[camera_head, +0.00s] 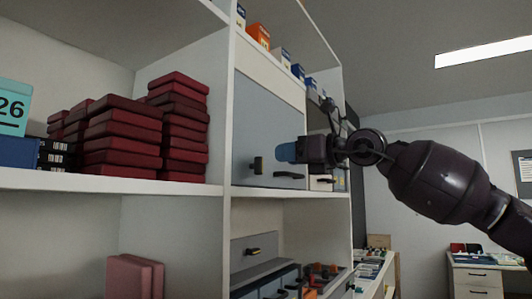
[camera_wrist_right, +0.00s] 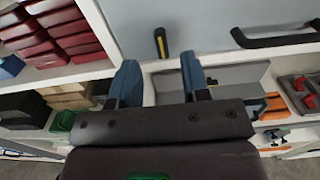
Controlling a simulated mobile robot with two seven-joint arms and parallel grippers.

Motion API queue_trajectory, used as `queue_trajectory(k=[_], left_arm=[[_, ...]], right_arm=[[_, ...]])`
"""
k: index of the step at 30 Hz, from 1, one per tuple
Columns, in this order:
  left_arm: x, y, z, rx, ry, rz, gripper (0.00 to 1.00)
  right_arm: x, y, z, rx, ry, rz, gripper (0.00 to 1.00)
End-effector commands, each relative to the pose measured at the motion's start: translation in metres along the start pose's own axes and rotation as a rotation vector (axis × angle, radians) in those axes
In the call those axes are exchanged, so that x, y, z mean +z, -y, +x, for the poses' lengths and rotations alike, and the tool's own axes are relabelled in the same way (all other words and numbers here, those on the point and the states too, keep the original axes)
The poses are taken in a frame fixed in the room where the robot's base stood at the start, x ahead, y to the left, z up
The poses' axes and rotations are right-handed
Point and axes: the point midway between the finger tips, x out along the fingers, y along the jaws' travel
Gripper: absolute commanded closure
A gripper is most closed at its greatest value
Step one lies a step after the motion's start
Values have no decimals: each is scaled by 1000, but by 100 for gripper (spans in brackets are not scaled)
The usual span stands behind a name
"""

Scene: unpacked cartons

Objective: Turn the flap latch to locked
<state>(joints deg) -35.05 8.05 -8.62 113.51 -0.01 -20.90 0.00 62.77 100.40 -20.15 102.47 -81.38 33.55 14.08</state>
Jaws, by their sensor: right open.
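The flap (camera_head: 268,115) is a flat grey-blue panel closing a shelf bay; it also shows in the right wrist view (camera_wrist_right: 215,22). Its latch (camera_head: 257,165) is a small black bar with a yellow stripe, standing upright near the flap's lower edge. In the right wrist view the latch (camera_wrist_right: 160,42) is also upright, beyond the gap between my fingers. My right gripper (camera_head: 287,152) has blue fingertips and is to the right of the latch in the head view. In the right wrist view the gripper (camera_wrist_right: 160,78) is open and empty, apart from the latch. My left gripper is not in view.
A black handle (camera_head: 289,175) sits on the flap right of the latch. Stacked dark red boxes (camera_head: 125,130) fill the shelf at left. A lower bay holds a grey panel with another small latch (camera_head: 252,252) and several items. A white upright (camera_head: 229,130) borders the flap.

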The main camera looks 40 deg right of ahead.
Motion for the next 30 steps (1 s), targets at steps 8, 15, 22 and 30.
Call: queue_trajectory(k=[8,15,22,30], left_arm=[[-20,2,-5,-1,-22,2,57],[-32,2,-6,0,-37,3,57],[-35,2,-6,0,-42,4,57],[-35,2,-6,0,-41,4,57]], right_arm=[[3,-2,33,4,2,2,57],[2,-1,57,2,2,1,57],[1,-1,66,0,0,0,57],[0,-1,66,0,-1,0,64]])
